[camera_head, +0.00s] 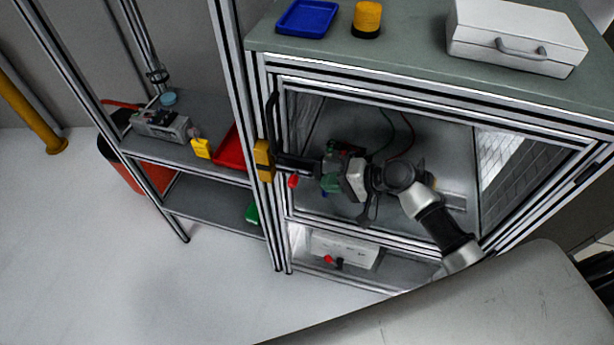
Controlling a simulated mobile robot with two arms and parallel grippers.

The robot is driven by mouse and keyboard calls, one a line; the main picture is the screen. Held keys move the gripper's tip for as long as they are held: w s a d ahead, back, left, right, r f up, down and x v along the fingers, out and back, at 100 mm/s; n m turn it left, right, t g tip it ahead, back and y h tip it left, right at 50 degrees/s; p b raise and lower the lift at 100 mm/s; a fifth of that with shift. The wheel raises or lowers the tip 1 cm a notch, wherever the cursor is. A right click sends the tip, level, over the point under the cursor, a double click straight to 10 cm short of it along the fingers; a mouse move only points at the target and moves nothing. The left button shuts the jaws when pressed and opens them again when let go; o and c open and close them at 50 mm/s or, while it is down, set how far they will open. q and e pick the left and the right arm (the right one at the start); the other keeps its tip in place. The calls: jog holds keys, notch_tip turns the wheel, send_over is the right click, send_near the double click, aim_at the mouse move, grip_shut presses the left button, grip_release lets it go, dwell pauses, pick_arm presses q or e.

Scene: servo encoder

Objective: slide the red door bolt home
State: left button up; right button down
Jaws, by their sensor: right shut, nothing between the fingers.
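The red knob of the door bolt (293,181) shows at the left edge of the framed cabinet door, just below a black horizontal bolt body (298,163). A yellow block (263,160) sits on the post to its left. My right gripper (326,171) comes in from the lower right across the door and points left. It is shut and empty, a little right of the red knob; I cannot tell whether it touches the bolt. Its fingertips are small and hard to separate from the dark and green parts around them. My left gripper is not in view.
A black vertical handle (272,120) stands above the bolt. The cabinet top (410,60) holds a blue tray (307,17), a yellow-black cylinder (367,19) and a white case (515,38). A shelf with a red tray (231,149) stands left. The floor at lower left is clear.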

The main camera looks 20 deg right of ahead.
jog(key=p+x, duration=0.1)
jog(key=x, duration=0.5)
jog(key=shift+w+r+p, duration=0.15)
jog(key=shift+r+p, duration=0.15)
jog(key=shift+r, duration=0.15)
jog(key=shift+a, duration=0.15)
